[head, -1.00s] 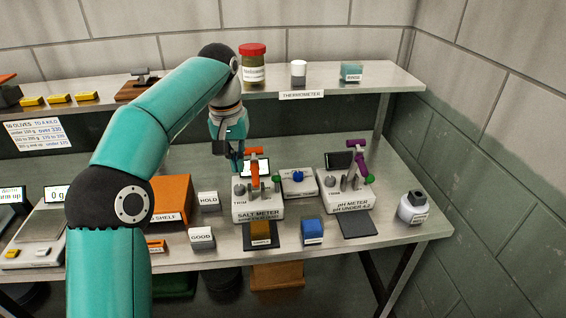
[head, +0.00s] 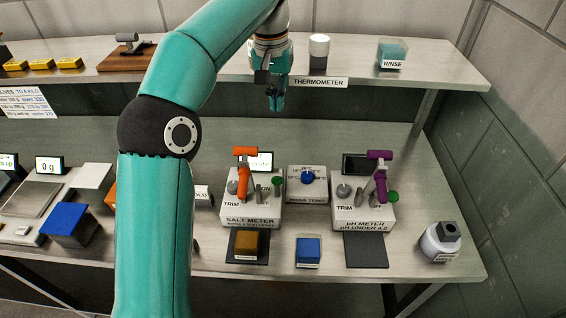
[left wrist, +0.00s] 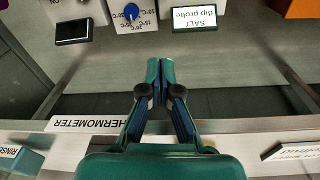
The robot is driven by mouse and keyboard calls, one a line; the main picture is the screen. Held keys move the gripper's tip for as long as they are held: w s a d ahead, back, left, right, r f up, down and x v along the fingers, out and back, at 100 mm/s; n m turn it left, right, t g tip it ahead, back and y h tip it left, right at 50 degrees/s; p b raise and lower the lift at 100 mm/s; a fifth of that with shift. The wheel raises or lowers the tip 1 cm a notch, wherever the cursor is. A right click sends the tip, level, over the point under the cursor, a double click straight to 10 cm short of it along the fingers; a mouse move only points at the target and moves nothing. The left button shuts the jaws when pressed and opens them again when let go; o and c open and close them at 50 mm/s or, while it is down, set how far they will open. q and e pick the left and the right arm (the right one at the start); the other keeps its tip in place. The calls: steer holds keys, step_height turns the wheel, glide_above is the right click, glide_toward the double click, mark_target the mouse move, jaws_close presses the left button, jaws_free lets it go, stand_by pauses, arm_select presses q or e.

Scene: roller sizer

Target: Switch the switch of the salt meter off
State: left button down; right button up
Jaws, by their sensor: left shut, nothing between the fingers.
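The salt meter (head: 252,212) is a white box on the bench with an orange probe arm (head: 243,172), a grey TRIM knob, a green knob and an ON label. Short grey posts stand on its top; which way its switch is set is too small to tell. Its screen (head: 262,161) is lit behind the arm; in the left wrist view the screen (left wrist: 195,18) reads "SALT dip probe", upside down. My left gripper (head: 276,103) is shut and empty, above and behind the meter near the shelf's front edge. Its closed fingertips (left wrist: 160,70) show touching nothing. My right gripper is not in view.
The pH meter (head: 362,213) with a purple arm stands to the right, its screen dark. A small white box with a blue knob (head: 307,178) stands between the meters. A brown block (head: 246,243) and blue block (head: 308,250) are in front. The shelf (head: 440,72) overhangs the back.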

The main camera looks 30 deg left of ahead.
mark_target(277, 188)
arm_select(q)
steer(key=f, duration=0.6)
steer(key=w+f+b, duration=0.1)
steer(key=f, duration=0.6)
steer(key=f+b, duration=0.1)
steer(key=f, duration=0.5)
steer(key=shift+w+d+f, duration=0.1)
steer(key=shift+w+f, duration=0.15)
steer(key=shift+w, duration=0.1)
steer(key=shift+s+d+f, duration=0.1)
steer(key=shift+s+f, duration=0.05)
steer(key=shift+f, duration=0.05)
steer(key=s, duration=0.1)
steer(key=s+d+r, duration=0.1)
steer(key=shift+s, duration=0.35)
steer(key=shift+s+d+f, duration=0.1)
steer(key=shift+s, duration=0.1)
